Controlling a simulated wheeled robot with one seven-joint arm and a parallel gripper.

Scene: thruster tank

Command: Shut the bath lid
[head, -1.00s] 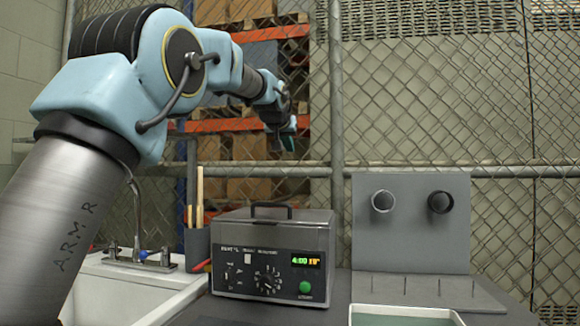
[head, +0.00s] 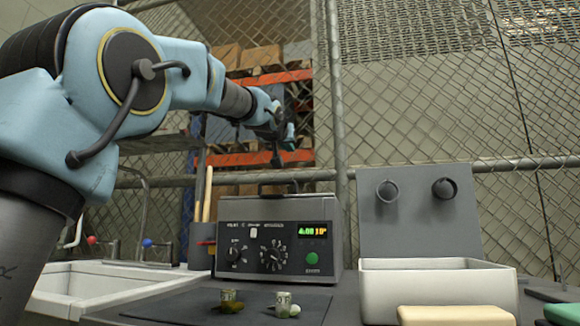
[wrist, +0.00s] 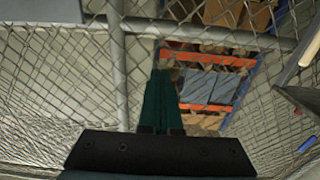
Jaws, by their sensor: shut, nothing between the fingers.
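The bath (head: 262,250) is a grey metal box with dials, a lit display and a green button, standing on the bench in the middle of the head view. Its lid (head: 318,179) appears to lie flat across the top, with a dark handle (head: 279,184) on it; from this low angle I cannot tell whether it is fully seated. My gripper (head: 277,162) appears just above the handle in the head view; its depth relative to the bath is unclear. In the wrist view its green fingers (wrist: 160,85) are together and empty, and the lid cannot be clearly made out.
A sink (head: 95,285) lies left of the bath, and a holder with sticks (head: 203,240) stands beside it. A dark mat (head: 180,308) with two small parts is in front. A white tray (head: 435,290) stands right, before a grey panel (head: 415,215). A wire fence closes the back.

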